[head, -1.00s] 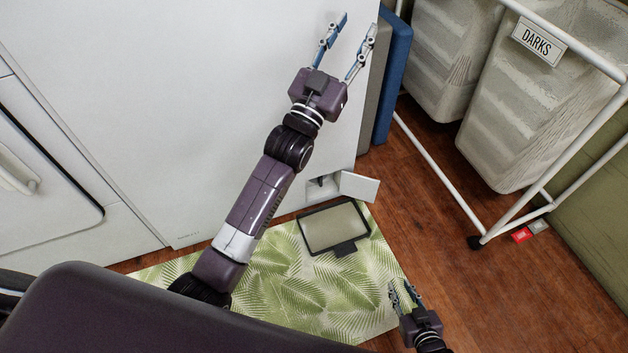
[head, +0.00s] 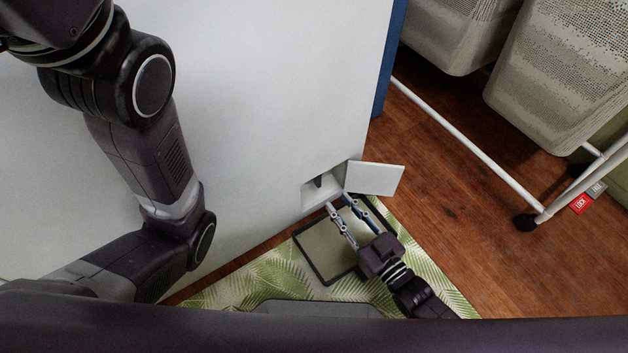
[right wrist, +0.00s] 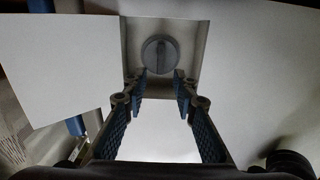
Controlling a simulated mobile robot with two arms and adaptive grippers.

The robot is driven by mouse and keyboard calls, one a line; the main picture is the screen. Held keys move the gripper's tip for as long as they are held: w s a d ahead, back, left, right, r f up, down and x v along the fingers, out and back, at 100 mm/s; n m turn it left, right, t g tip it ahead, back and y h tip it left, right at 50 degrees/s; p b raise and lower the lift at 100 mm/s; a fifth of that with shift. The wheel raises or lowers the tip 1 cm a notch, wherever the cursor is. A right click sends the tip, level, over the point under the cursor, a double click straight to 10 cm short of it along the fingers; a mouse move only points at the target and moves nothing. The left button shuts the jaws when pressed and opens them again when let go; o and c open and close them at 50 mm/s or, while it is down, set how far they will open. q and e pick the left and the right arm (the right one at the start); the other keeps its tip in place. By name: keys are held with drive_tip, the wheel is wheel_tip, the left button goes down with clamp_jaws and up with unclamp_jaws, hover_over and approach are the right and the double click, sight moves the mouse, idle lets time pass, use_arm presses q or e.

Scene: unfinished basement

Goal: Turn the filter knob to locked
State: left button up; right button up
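The filter knob (right wrist: 158,53) is a round dark grey dial with a raised upright bar, set in a recess low on the white appliance (head: 240,130). In the head view it is a small dark shape (head: 321,181) in the recess. No lock marking on it is legible. My right gripper (head: 338,201) is open and empty, in front of the recess, fingers pointing at it. In the right wrist view its fingertips (right wrist: 160,76) are spread just below the knob, apart from it. My left arm crosses the left side; its gripper is out of view.
The small access flap (head: 376,178) stands open right of the recess. A shallow dark-rimmed tray (head: 312,272) lies on the leaf-patterned mat (head: 250,290) under my right gripper. A white-framed hamper cart (head: 455,135) stands at the right, with bare wood floor (head: 530,270) before it.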

sight(320, 181)
drive_tip(key=b+x, duration=0.4)
drive_tip(key=x, duration=0.2)
drive_tip(key=shift+w+a+f, duration=0.1)
drive_tip(key=shift+w+a, duration=0.5)
drive_tip(key=shift+w, duration=0.15)
drive_tip(key=shift+c, duration=0.4)
clamp_jaws()
